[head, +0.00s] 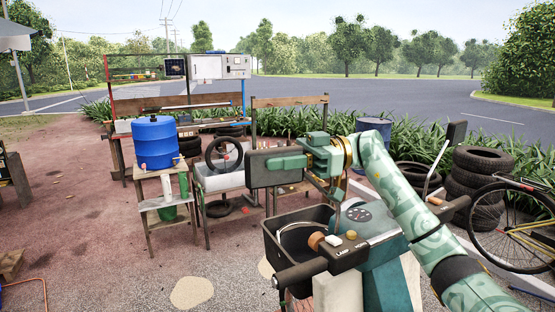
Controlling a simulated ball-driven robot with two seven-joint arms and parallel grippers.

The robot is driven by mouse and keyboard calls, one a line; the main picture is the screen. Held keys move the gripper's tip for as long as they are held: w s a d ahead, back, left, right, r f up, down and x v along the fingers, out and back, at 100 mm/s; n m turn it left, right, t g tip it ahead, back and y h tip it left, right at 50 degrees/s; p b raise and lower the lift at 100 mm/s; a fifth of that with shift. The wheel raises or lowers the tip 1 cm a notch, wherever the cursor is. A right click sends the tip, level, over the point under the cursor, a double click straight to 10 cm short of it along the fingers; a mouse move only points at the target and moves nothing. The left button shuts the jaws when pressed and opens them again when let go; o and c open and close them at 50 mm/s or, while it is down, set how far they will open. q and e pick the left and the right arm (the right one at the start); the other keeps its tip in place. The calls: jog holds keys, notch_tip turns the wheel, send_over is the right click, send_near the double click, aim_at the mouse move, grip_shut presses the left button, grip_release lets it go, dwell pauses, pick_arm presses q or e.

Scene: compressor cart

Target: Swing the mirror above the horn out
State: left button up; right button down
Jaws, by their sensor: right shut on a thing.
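A dark, rectangular mirror (264,168) stands up at the left side of the cart, above the switch box (345,250) on its handlebar. The box carries an orange, a white and a yellow button; its small lettering is hard to read, so I cannot tell which is the horn. My right gripper (292,161) comes in from the right and is shut on the mirror's right side. The gripper hides that edge and part of the stalk. A second mirror (456,133) stands on a thin stalk at the right. My left gripper is not in view.
The handlebar's black left grip (299,274) lies below the held mirror. A black basket (290,240) sits behind the box. Stacked tyres (481,180) and a bicycle wheel (515,225) stand at the right. A blue barrel (154,142) is at the left.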

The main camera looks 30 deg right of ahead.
jog(key=shift+r, duration=0.15)
jog(key=c, duration=1.3)
grip_release()
jog(key=shift+d, duration=0.1)
jog(key=b+v, duration=0.1)
jog(key=v, duration=0.5)
jog(key=shift+s+d+b, duration=0.15)
jog(key=shift+d+b, duration=0.15)
jog(key=shift+d, duration=0.4)
jog(key=shift+s, duration=0.1)
